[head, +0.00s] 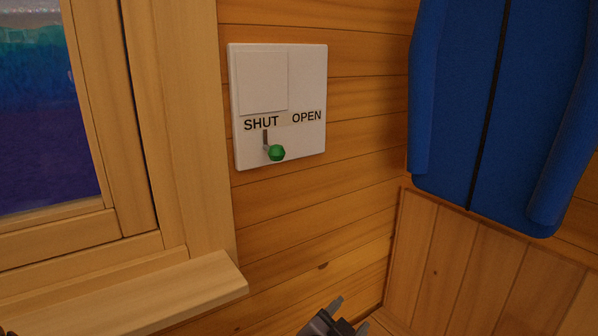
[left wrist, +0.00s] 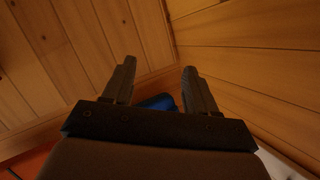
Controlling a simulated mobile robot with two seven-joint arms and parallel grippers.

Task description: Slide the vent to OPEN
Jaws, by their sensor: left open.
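The vent (head: 316,80) is a white plate on the log wall, marked SHUT on the left and OPEN on the right. Its square slide panel (head: 264,82) sits on the left, above SHUT. A green knob (head: 276,153) on a short grey stem hangs below the word SHUT. My left gripper (head: 347,312) is at the bottom edge of the head view, below and right of the vent, apart from it. In the left wrist view its two fingers (left wrist: 157,85) are spread with nothing between them.
A window frame with a protruding wooden sill (head: 130,295) is left of the vent. A blue jacket (head: 490,110) hangs at the right by the corner. Wood panelling (head: 470,265) lies below it. The wall between vent and gripper is clear.

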